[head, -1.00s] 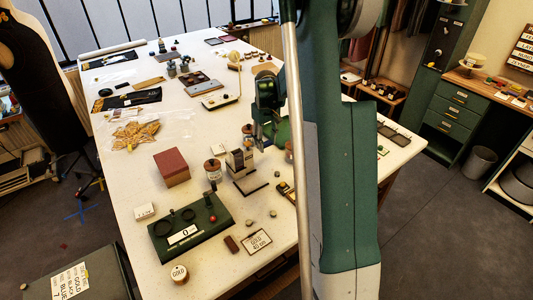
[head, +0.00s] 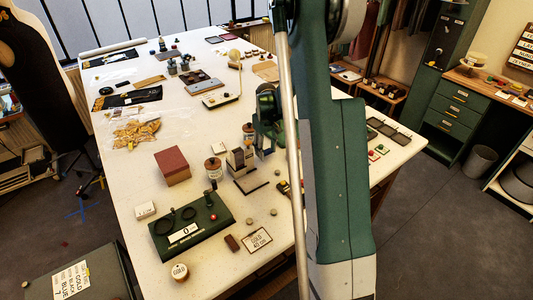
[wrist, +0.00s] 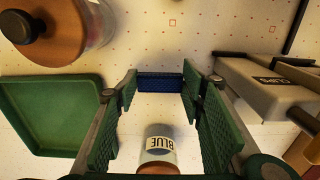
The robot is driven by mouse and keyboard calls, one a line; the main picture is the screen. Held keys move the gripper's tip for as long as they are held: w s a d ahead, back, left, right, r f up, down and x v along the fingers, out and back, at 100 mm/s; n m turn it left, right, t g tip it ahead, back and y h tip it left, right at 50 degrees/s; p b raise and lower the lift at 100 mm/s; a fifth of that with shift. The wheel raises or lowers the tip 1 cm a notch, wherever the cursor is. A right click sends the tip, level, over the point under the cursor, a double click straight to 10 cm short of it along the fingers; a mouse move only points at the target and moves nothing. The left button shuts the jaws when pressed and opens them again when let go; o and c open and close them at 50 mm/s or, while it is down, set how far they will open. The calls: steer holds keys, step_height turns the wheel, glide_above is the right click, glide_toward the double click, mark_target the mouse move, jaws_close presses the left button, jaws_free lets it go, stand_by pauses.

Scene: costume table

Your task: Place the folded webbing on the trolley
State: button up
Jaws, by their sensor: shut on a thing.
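My gripper (wrist: 160,95) is shut on a short blue strip that looks like the folded webbing (wrist: 160,82); the strip spans the gap between the green ribbed pads. In the head view my gripper (head: 264,125) is over the middle of the white table, partly hidden by my arm, and the webbing cannot be made out there. A grey-green flat-topped unit (head: 105,270) with a label listing gold, black and blue stands at the lower left, apart from the table; it may be the trolley.

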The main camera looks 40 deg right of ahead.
mark_target(266, 152)
steer(key=shift+f, duration=0.85)
steer(key=shift+f, duration=0.2)
steer(key=o, duration=0.8)
steer(key=shift+r, duration=0.25)
steer(key=shift+r, duration=5.95)
steer(key=c, duration=0.6)
